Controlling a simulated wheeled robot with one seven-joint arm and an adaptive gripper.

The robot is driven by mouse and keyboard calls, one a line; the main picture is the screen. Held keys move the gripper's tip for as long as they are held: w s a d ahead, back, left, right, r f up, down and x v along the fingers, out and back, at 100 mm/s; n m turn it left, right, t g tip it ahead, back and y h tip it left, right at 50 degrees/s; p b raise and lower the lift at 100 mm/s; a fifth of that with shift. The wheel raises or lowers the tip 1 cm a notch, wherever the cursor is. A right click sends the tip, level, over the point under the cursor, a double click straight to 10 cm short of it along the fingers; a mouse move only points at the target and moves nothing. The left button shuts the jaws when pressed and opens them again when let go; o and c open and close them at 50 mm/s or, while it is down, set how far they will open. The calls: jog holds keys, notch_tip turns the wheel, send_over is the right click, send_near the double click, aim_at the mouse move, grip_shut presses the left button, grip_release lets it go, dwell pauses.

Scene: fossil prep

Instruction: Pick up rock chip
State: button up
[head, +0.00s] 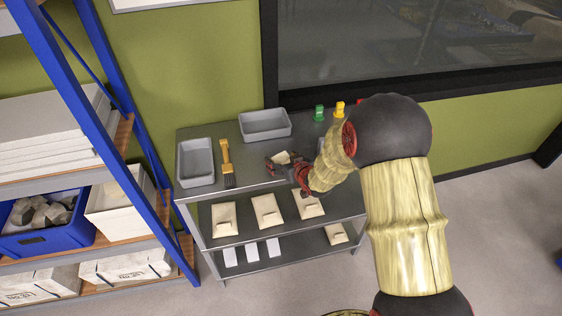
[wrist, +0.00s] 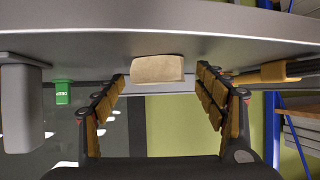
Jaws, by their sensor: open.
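The rock chip is a small tan block (wrist: 157,69) on the grey top shelf (wrist: 225,45). In the wrist view, which looks upside down, it lies between the tips of my open gripper (wrist: 162,78), with gaps on both sides. In the head view the pale chip (head: 282,157) shows at the mouth of my gripper (head: 283,163), near the middle of the shelf top. My gripper reaches in from the right at shelf height. I cannot tell whether any finger touches the chip.
A brush (head: 227,162) and a grey bin (head: 195,162) stand left of the chip, and another grey bin (head: 265,124) behind it. Green (head: 319,113) and yellow (head: 340,108) items stand at the back right. A blue-framed rack (head: 85,100) rises at the left.

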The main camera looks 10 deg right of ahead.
jog(key=shift+c, duration=0.7)
jog(key=c, duration=1.1)
jog(key=shift+r, duration=0.15)
jog(key=shift+c, duration=0.6)
